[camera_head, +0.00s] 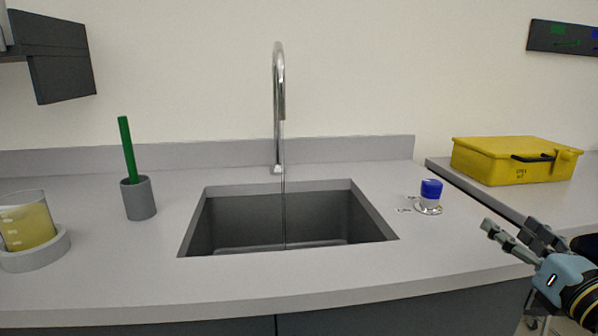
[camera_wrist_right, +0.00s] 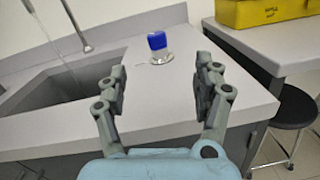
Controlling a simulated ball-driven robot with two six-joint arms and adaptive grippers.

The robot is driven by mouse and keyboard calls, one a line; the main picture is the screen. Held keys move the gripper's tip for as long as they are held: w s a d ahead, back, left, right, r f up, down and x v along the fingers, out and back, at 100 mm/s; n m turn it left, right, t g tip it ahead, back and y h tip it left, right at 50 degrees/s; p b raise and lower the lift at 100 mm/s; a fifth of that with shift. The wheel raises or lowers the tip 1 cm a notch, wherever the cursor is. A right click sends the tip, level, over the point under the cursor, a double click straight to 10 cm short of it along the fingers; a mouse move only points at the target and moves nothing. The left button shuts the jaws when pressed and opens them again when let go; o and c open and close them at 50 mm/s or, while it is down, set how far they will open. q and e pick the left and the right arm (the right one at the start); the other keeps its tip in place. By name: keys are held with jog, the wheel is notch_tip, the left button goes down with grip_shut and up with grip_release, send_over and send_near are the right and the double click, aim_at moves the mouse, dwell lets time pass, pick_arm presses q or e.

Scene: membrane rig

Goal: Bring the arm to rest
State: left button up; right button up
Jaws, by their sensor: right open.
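My right gripper (camera_head: 511,236) is at the lower right of the head view, by the front right edge of the sink counter. In the right wrist view its two fingers (camera_wrist_right: 163,82) are spread apart with nothing between them. The blue-capped vessel also shows beyond the fingers in the right wrist view (camera_wrist_right: 158,44). My left gripper is not in view.
The sink (camera_head: 290,222) has a tall faucet (camera_head: 279,105) with a thin stream running. A beaker of yellow liquid (camera_head: 27,224) and a grey cup with a green stick (camera_head: 138,198) stand at left. A yellow case (camera_head: 513,162) sits on the right counter; a black stool (camera_wrist_right: 290,112) stands below.

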jog(key=s+d+f+m+g+h, duration=0.1)
jog(key=s+d+m+g+h, duration=0.35)
jog(key=m, duration=0.75)
jog(key=s+d+f+m+g+h, duration=0.15)
jog(key=s+m+h, duration=0.45)
jog(key=m, duration=0.6)
jog(key=s+a+f+m+g+y, duration=0.4)
jog(key=s+a+m+g+y, duration=0.1)
jog(key=s+a, duration=0.3)
jog(key=s+a+f+m+g+y, duration=0.4)
jog(key=s+a+f, duration=0.1)
jog(key=s+a, duration=0.3)
notch_tip(320, 180, down, 26)
jog(key=s+d+g, duration=0.2)
jog(key=d, duration=0.1)
jog(key=s+d+f+g, duration=0.1)
jog(key=s+f, duration=1.5)
jog(key=s, duration=0.2)
jog(key=shift+s+m, duration=0.3)
jog(key=shift+s, duration=0.05)
